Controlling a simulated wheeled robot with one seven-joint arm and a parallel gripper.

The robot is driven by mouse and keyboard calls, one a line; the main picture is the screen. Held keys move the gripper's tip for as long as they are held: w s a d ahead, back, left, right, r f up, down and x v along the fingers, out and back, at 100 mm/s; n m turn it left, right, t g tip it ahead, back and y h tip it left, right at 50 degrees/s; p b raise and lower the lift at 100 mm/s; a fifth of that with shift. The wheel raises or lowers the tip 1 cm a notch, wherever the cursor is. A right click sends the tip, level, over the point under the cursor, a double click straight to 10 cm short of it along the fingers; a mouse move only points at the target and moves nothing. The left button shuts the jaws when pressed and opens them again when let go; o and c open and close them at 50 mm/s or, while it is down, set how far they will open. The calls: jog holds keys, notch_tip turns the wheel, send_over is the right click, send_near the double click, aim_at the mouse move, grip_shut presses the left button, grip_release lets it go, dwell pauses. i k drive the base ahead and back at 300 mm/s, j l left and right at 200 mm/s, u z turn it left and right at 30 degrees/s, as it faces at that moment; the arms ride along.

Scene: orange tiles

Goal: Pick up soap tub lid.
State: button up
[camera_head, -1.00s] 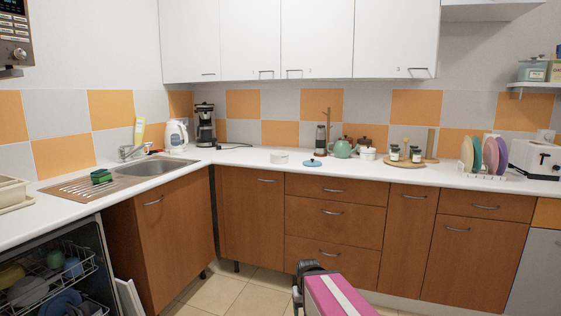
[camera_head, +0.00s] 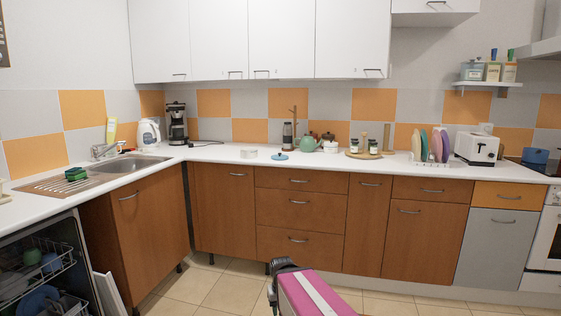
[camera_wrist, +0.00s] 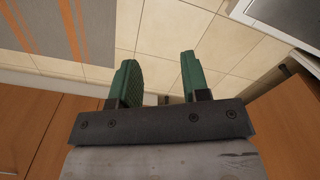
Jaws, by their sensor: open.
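A small blue lid with a knob (camera_head: 281,156) lies on the white counter in the head view, right of a low white round tub (camera_head: 249,154). It looks like the soap tub lid, and nothing covers it. My gripper (camera_wrist: 158,60) shows in the wrist view with its two green fingers apart and nothing between them. It points over the floor tiles and wooden cabinet fronts, away from the lid. The lid is not in the wrist view. In the head view only part of my arm shows, low in the middle; the gripper's fingers are not seen there.
A green teapot (camera_head: 308,145) and a white pot (camera_head: 331,147) stand right of the lid. A coffee maker (camera_head: 177,124) stands left at the back. The open dishwasher (camera_head: 40,270) is at lower left. Counter in front of the lid is clear.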

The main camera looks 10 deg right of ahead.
aim_at(279, 157)
jog(key=i+l+u, duration=0.1)
jog(key=i+l, duration=0.35)
jog(key=i+l+u, duration=0.1)
jog(key=i+l, duration=0.35)
jog(key=l, duration=0.15)
